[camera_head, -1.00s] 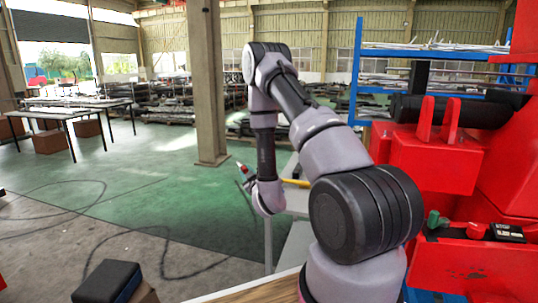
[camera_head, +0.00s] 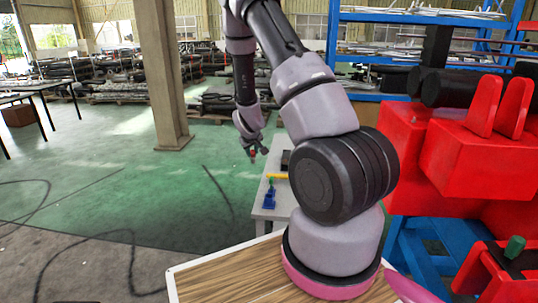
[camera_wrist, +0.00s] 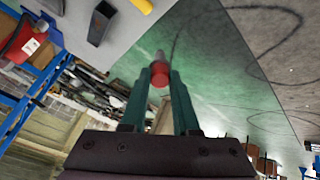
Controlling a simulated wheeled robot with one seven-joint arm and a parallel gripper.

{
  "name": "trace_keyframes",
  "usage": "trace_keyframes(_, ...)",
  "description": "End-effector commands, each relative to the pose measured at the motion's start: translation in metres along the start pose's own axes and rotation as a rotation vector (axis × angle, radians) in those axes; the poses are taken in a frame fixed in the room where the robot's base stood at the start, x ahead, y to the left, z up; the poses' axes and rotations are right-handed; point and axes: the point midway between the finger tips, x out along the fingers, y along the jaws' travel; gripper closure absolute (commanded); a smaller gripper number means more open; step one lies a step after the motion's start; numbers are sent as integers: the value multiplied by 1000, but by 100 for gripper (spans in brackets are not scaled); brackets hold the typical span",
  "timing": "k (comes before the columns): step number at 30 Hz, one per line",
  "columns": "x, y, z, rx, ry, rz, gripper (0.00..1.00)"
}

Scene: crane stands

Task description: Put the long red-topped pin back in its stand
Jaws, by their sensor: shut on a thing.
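My gripper (camera_head: 253,153) is shut on the red-topped pin (camera_wrist: 160,73). In the wrist view the pin's red part sits between the green fingertips, with a grey end showing beyond it. The pin's full length is hidden, and it is only a small red spot in the head view. A small blue stand (camera_head: 269,199) with a green-topped piece above it is on the grey-white table. A dark block (camera_wrist: 100,22) lies on the table in the wrist view; I cannot tell which is the pin's stand. My gripper is beside the table's far left edge, apart from both.
A yellow item (camera_head: 278,176) lies on the grey-white table (camera_head: 261,214) near the blue stand. A wooden-topped surface (camera_head: 222,277) is at the front. Red machinery (camera_head: 470,160) and a blue rack fill the right. Green floor left of the table is clear, apart from cables.

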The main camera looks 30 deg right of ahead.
Motion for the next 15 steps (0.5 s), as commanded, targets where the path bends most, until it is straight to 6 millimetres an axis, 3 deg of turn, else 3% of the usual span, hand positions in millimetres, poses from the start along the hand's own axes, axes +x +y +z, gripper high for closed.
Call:
trace_keyframes(7,-28,12,36,81,-313,-134,100)
trace_keyframes(15,-88,22,77,144,-559,-264,100)
